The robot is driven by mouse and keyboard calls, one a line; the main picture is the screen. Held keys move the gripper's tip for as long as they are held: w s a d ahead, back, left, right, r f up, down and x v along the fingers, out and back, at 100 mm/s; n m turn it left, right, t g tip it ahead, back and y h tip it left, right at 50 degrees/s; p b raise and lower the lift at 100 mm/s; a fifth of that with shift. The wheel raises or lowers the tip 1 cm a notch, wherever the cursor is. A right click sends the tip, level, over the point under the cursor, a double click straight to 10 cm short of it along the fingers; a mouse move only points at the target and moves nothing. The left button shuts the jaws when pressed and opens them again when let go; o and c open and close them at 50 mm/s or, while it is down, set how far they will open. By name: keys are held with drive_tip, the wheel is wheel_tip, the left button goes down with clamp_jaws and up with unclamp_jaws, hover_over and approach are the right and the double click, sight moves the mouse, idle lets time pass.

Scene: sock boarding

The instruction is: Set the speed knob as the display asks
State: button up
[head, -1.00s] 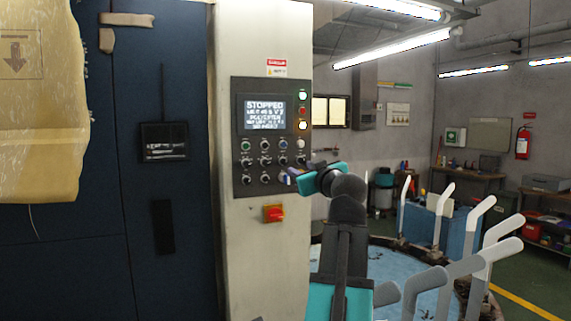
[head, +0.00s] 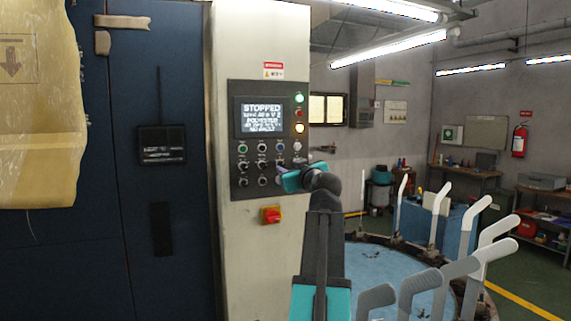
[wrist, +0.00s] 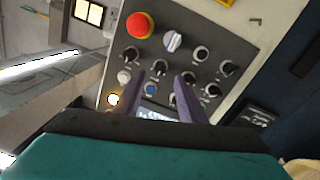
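The control panel (head: 284,88) on the pale cabinet carries a lit display (head: 262,115) reading "STOPPED", a line with "POLYESTER" and "NO FAULT"; the smaller text is blurred. Rows of knobs (head: 262,164) sit below it. The wrist view shows several black knobs (wrist: 228,68) and one larger pale knob (wrist: 172,41). Labels are unreadable, so I cannot tell which is the speed knob. My gripper (wrist: 170,75) is open and empty, its fingers pointing at the panel among the knobs.
A red mushroom button (wrist: 140,25) is beside the pale knob. A round blue table (head: 385,270) with upright pale sock forms (head: 495,235) stands to the right. Dark blue doors (head: 95,250) are at left.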

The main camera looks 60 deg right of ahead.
sight(283, 165)
drive_tip(key=shift+p+x, duration=0.6)
drive_tip(key=shift+x, duration=1.95)
drive_tip(key=shift+c, duration=0.2)
clamp_jaws()
